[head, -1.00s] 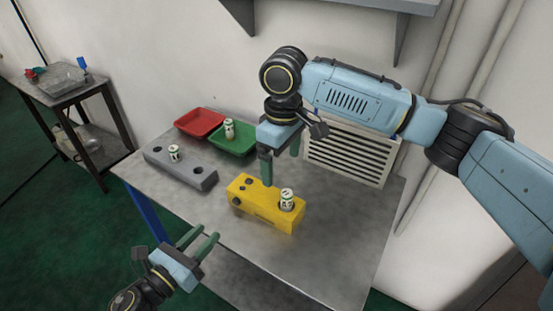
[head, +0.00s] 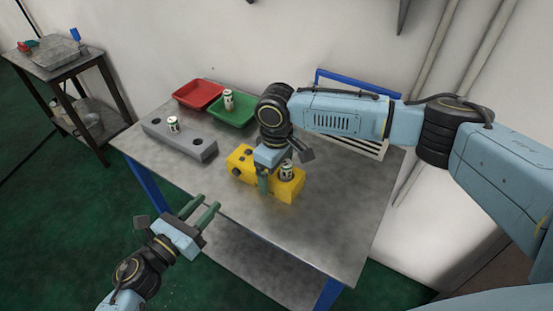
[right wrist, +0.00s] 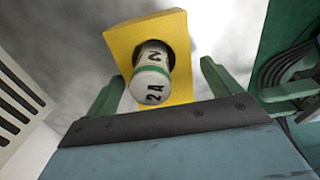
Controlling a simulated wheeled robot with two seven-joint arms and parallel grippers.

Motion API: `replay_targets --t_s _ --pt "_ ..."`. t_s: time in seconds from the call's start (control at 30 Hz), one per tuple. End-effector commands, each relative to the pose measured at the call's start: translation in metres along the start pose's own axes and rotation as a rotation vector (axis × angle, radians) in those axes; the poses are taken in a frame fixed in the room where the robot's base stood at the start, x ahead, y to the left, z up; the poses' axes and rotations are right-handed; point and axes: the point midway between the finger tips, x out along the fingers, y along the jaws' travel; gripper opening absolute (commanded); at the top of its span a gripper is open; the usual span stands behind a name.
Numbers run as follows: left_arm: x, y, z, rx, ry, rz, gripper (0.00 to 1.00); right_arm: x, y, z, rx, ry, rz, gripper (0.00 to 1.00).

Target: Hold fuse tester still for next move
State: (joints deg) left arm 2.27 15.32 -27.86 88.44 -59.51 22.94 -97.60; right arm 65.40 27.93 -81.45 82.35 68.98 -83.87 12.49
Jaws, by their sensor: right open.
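The yellow fuse tester (head: 288,188) is a block on the metal table, with dark round features at its left end. A white fuse (head: 286,170) with a green band stands in its right-hand hole. In the right wrist view this fuse (right wrist: 152,71) reads "2A", and the yellow block (right wrist: 120,42) lies beyond my fingers. My right gripper (head: 266,181) is open and low at the tester, one finger in front of its near side; the other is hidden. I cannot tell if they touch. My left gripper (head: 207,205) is open and empty off the table's front-left edge.
A grey holder (head: 190,145) with a fuse (head: 173,125) and open holes sits at left. A red tray (head: 198,93) and a green tray (head: 235,117) with a fuse (head: 228,99) are behind. The table's front right (head: 335,230) is clear.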

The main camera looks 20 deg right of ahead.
Motion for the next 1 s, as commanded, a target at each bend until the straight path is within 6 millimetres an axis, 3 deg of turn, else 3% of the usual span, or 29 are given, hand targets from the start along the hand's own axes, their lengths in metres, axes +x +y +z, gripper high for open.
replay_targets --t_s 0.33,0.77,1.0 --pt "0.0 0.0 0.0 0.0 0.0 0.0 0.36 0.0046 0.0001 0.0003 0.0 -0.001 0.001 0.89" --pt "0.0 0.0 0.0 0.0 0.0 0.0 0.36 0.0043 0.0002 0.0004 0.0 -0.001 0.0 0.34" --pt "0.0 0.0 0.0 0.0 0.0 0.0 0.36 0.0043 0.0003 0.0004 0.0 -0.001 0.001 0.35"
